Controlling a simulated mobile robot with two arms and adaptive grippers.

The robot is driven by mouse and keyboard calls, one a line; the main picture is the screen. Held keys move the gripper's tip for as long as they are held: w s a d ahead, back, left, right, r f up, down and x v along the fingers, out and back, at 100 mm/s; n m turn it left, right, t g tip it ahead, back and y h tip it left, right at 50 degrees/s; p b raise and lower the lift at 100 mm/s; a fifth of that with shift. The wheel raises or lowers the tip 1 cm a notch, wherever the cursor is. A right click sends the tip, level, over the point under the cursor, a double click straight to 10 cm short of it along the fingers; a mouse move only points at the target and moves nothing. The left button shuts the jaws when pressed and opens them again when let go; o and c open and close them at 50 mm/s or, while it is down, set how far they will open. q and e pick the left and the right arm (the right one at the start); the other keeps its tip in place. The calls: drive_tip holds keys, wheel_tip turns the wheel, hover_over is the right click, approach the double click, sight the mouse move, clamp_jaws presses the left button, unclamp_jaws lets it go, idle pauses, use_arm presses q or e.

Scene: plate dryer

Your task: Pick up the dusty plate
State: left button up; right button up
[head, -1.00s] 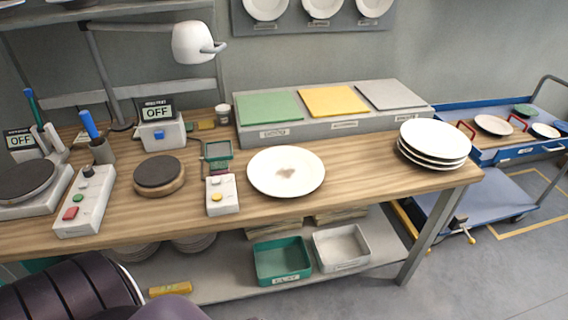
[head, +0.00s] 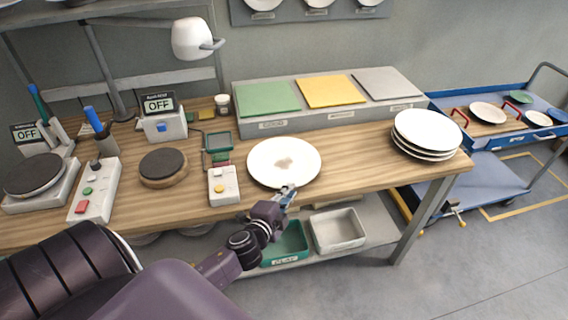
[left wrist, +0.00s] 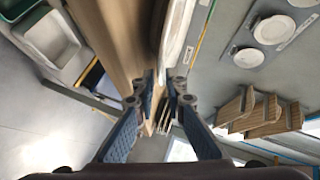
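The dusty plate (head: 284,162) is white with a brownish-grey smudge at its middle. It lies flat on the wooden bench (head: 330,177) near the front edge. My left gripper (head: 287,193) is at the plate's near rim, in front of the bench edge. In the left wrist view its two fingers (left wrist: 162,92) stand apart, and the plate (left wrist: 176,35) shows nearly edge-on just beyond them. I cannot tell whether the rim is between the fingertips or whether they touch it. My right gripper is not in view.
A stack of white plates (head: 427,131) stands at the bench's right end. Behind the dusty plate is a grey block with green, yellow and grey pads (head: 332,91). A button box (head: 223,186) stands close left. Bins (head: 338,230) sit on the lower shelf.

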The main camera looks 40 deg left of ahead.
use_arm(q)
drive_tip(key=shift+x, duration=2.8)
drive_tip(key=shift+s, duration=0.1)
clamp_jaws()
drive_tip(key=shift+r, duration=0.15)
